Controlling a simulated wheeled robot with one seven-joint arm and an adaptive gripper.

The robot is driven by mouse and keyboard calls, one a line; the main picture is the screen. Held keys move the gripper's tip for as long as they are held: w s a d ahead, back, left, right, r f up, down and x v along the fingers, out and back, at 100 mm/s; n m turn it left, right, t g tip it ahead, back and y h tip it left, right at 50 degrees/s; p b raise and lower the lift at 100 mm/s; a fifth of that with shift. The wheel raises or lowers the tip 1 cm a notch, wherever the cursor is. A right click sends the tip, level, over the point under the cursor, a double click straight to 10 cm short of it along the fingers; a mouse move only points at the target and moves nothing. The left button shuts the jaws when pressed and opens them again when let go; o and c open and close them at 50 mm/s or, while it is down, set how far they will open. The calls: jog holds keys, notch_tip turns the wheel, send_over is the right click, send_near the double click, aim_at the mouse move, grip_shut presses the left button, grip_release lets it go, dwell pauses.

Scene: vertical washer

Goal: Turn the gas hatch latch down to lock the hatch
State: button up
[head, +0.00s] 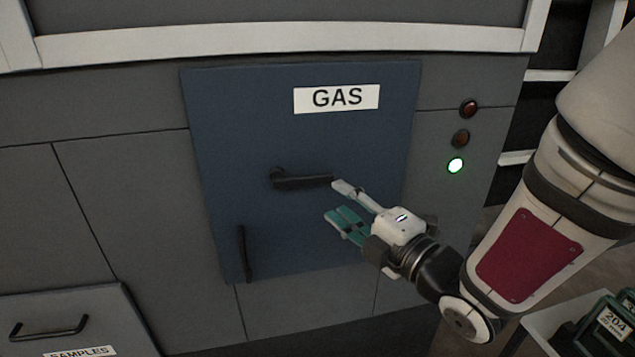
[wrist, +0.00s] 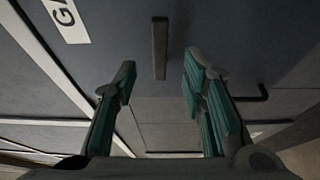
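The blue gas hatch (head: 300,120) is flat against the grey cabinet front, under its GAS label (head: 337,98). Its dark latch (head: 303,183) lies about level, with the pivot at its left end and the free end pointing right. My gripper (head: 335,202) is open and empty, near the latch's free end, one finger level with the tip and one below it. In the wrist view the latch (wrist: 160,47) appears in the gap between the two open fingers. I cannot tell whether a finger touches it.
A dark upright handle (head: 245,254) is on the hatch's lower left; it also shows in the wrist view (wrist: 250,98). A samples drawer (head: 70,315) is at lower left.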

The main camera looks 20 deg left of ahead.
aim_at(313, 182)
jog(key=x, duration=1)
grip_shut()
